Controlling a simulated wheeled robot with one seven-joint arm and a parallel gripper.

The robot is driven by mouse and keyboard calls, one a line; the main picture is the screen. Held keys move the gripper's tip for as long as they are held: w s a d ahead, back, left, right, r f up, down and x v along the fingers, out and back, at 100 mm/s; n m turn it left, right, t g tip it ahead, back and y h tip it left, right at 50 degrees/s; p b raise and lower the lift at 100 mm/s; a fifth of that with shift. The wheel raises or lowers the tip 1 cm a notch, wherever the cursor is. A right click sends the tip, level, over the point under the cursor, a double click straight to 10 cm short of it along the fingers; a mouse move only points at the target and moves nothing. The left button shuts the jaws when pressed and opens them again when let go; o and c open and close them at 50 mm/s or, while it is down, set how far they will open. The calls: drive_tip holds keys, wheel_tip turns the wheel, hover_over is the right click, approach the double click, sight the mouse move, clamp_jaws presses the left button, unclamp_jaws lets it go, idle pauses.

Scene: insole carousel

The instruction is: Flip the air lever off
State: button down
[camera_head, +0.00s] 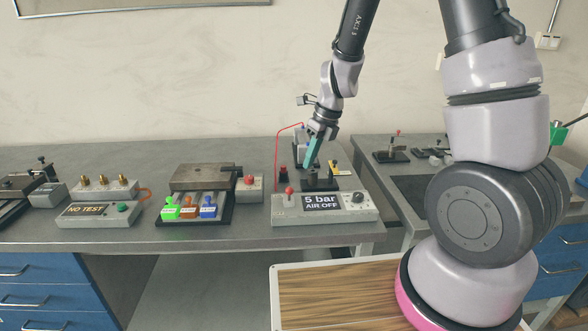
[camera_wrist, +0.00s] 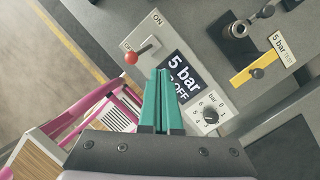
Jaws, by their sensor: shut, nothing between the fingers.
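The air lever (camera_head: 289,190) has a red ball knob and stands at the left end of a grey control box (camera_head: 330,217). In the wrist view the lever (camera_wrist: 131,58) leans toward its lower-left side, away from the "ON" label. The display (camera_head: 321,201) on the box reads "5 bar AIR OFF". My gripper (camera_head: 311,164) has teal fingers and hangs above the bench behind the box. In the wrist view my gripper (camera_wrist: 161,72) is shut and empty. Its fingers cover part of the display (camera_wrist: 184,75), and the knob shows to their left.
A dial (camera_wrist: 210,115) sits beside the display. Behind the box stand a black fixture (camera_head: 319,183) and a yellow plate (camera_head: 342,169) labelled "5 bar". Left on the bench are a press with coloured tags (camera_head: 205,177) and a "NO TEST" box (camera_head: 98,214).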

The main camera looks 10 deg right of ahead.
drive_tip(key=s+d+r, duration=0.2)
drive_tip(key=s+r, duration=0.4)
drive_tip(key=s, duration=0.1)
drive_tip(key=shift+s+d+r, duration=0.1)
drive_tip(key=s+d+r+n+t, duration=0.3)
drive_tip(key=s+d+r+n, duration=0.2)
drive_tip(key=r+n, duration=0.5)
drive_tip(key=s+d+r+n+t+h, duration=0.1)
drive_tip(key=s+d+r+n, duration=0.4)
drive_tip(key=r+n, duration=0.6)
drive_tip(key=n+t, duration=0.1)
drive_tip(key=n, duration=0.2)
drive_tip(key=shift+d+r+t, duration=0.25)
drive_tip(key=shift+d+t, duration=0.1)
drive_tip(key=shift+t, duration=0.05)
idle(0.3)
